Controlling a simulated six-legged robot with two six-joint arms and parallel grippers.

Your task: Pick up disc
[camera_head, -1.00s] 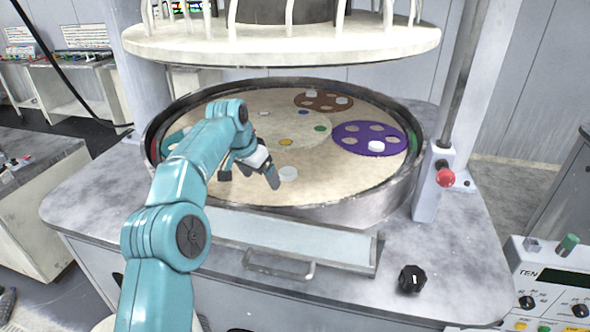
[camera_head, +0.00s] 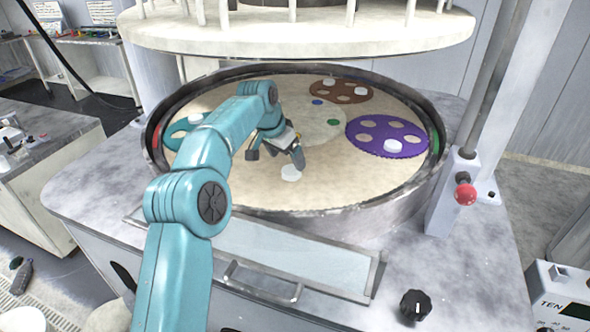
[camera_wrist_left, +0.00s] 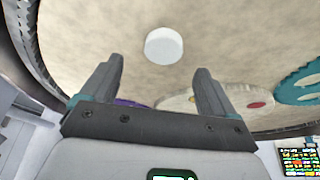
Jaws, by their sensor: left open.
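A white disc (camera_head: 291,173) lies flat on the beige platen near its front, apart from the coloured carriers. It also shows in the left wrist view (camera_wrist_left: 164,46), beyond and between the fingertips. My left gripper (camera_head: 274,156) is open and empty above the platen, just behind and left of this disc. In the left wrist view its two fingers (camera_wrist_left: 155,80) stand wide apart and do not touch the disc. Other white discs sit on the purple carrier (camera_head: 392,146) and the brown carrier (camera_head: 361,91). My right gripper is not in view.
The platen (camera_head: 340,185) is ringed by a raised metal rim (camera_head: 345,215). A teal carrier (camera_head: 178,135) is partly hidden by my left arm. A large round upper plate (camera_head: 300,42) hangs above the back. A post with a red knob (camera_head: 465,193) stands at the right.

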